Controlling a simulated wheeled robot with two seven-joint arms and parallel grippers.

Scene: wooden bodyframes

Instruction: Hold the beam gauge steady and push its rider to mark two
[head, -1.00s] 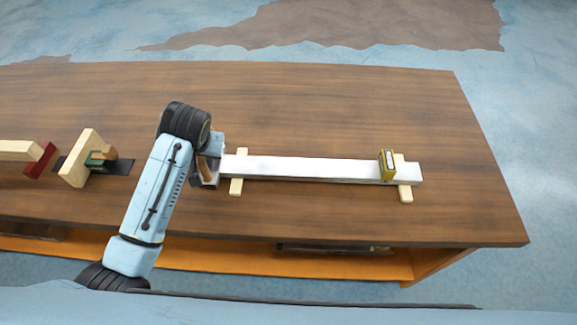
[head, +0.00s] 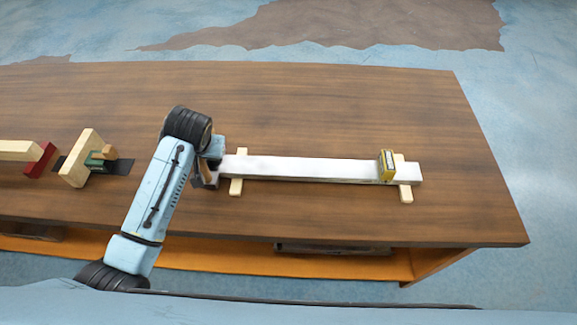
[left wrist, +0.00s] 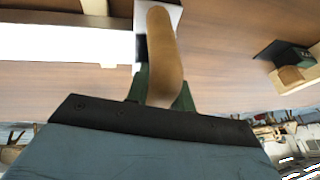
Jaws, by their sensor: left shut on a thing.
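The beam gauge (head: 300,168) is a long pale bar lying across the table on two light wooden cross supports. Its yellow rider (head: 387,165) sits near the right end, close to the right support. No marks can be read on the bar. My left gripper (head: 211,163) is at the bar's left end, mostly hidden by my wrist. In the left wrist view its green fingers (left wrist: 160,88) are shut on a rounded tan wooden handle (left wrist: 165,50) at that end. The pale bar (left wrist: 65,43) runs off to the left there. My right gripper is not in view.
At the left stand a wooden block on a dark plate (head: 122,167) with a green piece, and a pale beam with a dark red end (head: 41,160). The table (head: 300,100) is clear behind the gauge and at its right edge. An orange shelf (head: 200,257) lies below.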

